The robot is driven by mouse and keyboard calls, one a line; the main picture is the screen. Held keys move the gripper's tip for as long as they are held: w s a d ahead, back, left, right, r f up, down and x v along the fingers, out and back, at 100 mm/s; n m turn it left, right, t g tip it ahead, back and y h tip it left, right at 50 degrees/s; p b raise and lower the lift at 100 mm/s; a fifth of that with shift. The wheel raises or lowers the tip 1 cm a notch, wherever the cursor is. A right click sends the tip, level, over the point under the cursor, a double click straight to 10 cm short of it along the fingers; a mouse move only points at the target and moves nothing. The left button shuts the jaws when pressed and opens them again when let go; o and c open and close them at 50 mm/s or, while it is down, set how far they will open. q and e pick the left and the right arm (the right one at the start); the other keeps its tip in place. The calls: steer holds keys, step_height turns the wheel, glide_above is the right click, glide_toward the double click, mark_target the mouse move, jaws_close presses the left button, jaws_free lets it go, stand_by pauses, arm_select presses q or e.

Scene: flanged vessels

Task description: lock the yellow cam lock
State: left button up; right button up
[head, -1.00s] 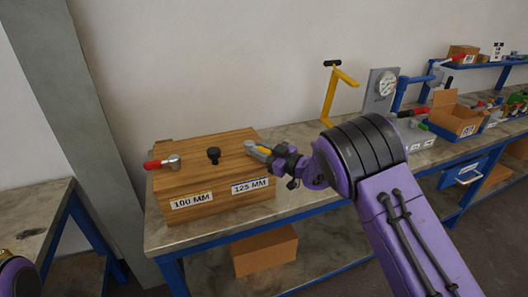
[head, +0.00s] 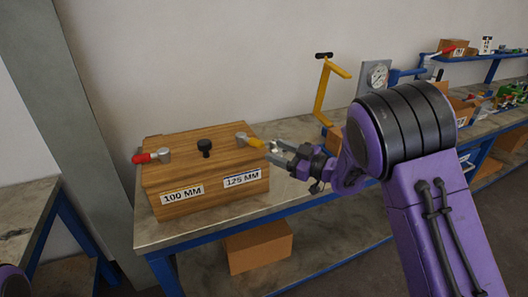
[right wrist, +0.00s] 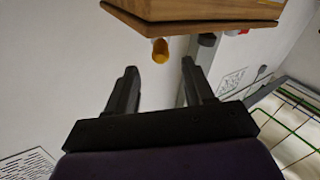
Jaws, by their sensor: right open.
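The yellow cam lock (head: 255,142) sits on the top right of a wooden box (head: 180,178), above the 125 MM label. Its yellow handle points right from a grey pivot, over the box's right edge, toward my right gripper (head: 271,151). In the right wrist view the handle's yellow end (right wrist: 160,50) shows just past the open fingertips (right wrist: 159,68), in line with the gap between them. The fingers are apart and hold nothing. A red-handled cam lock (head: 152,157) is on the box's left side, above the 100 MM label. My left gripper is not in view.
The box rests on a workbench (head: 155,236) with a blue frame. A yellow stand (head: 325,92) and a grey gauge panel (head: 375,75) stand behind my right arm. A cardboard box (head: 258,248) is on the lower shelf.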

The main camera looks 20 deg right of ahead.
steer(key=shift+s+d, duration=0.2)
steer(key=shift+s, duration=0.2)
